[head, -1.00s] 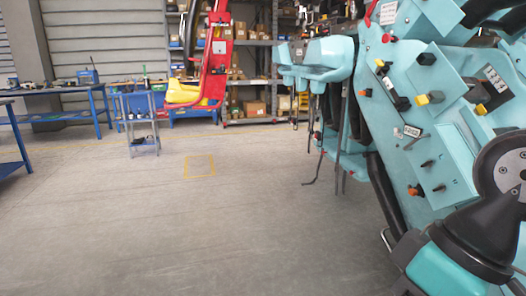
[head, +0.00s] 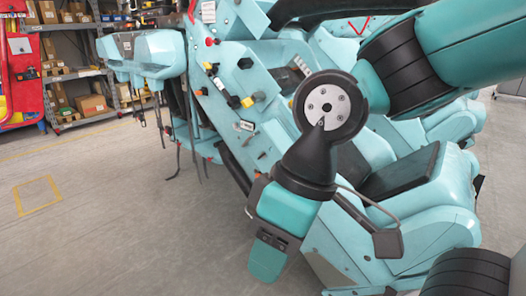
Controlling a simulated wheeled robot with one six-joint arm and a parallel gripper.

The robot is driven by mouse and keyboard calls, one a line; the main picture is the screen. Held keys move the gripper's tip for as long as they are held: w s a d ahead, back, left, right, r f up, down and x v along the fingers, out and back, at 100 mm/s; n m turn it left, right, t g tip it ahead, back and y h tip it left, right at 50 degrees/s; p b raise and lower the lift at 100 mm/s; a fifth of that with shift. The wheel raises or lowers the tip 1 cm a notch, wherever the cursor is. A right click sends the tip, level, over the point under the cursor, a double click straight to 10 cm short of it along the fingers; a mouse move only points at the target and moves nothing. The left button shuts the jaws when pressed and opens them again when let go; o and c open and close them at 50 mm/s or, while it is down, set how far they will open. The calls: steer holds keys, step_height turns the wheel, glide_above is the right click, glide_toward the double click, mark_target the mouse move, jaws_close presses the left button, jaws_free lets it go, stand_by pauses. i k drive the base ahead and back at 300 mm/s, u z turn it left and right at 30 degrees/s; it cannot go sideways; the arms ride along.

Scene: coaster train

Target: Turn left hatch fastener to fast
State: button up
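The light-blue coaster train panel (head: 230,100) leans in the upper middle of the head view. A small label plate (head: 245,126) sits lower on the panel. I cannot tell which fitting is the left hatch fastener, and its setting is not readable. My gripper (head: 268,262) points down in front of the train, apart from these knobs in the picture. Its finger opening is not clear from this angle.
Light-blue train seats (head: 400,180) fill the right side, partly hidden by my arm. A light-blue seat part (head: 145,50) with hanging straps stands left of the panel. Shelves with boxes (head: 85,105) are at the back left. The grey floor (head: 100,230) at left is clear.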

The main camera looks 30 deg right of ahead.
mark_target(270, 137)
steer(key=z, duration=0.5)
steer(key=k, duration=1.05)
steer(key=u, duration=1.4)
steer(key=i, duration=1.35)
steer(key=z, duration=0.95)
steer(key=i, duration=0.45)
steer(key=z, duration=0.5)
